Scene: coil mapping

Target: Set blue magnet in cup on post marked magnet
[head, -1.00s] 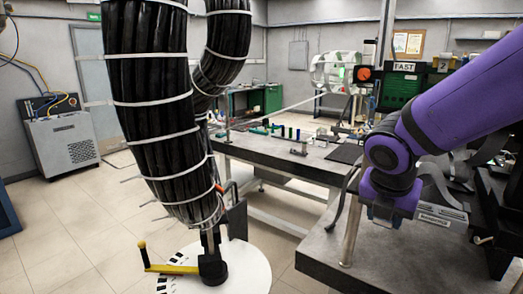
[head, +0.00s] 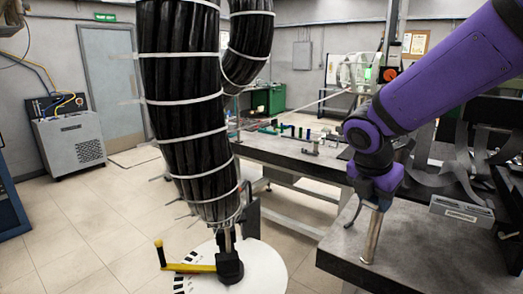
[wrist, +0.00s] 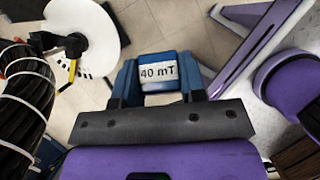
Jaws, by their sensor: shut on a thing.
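In the wrist view the blue magnet (wrist: 158,72) is a small blue block with a white label reading "40 mT". My gripper (wrist: 157,84) is shut on it, one blue finger on each side. In the head view my purple arm reaches in from the right; its jaws and the magnet do not show clearly there. A slim metal post (head: 372,237) stands at the near dark table's left edge, just below my wrist in the picture. I see no readable mark or cup on it.
A thick black cable bundle (head: 195,110) with white ties hangs at left. Below it is a white round plate (head: 262,270) with a yellow crank (head: 190,268). The dark table (head: 345,260) is at right; a grey bench (head: 290,152) stands behind. Open floor lies between.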

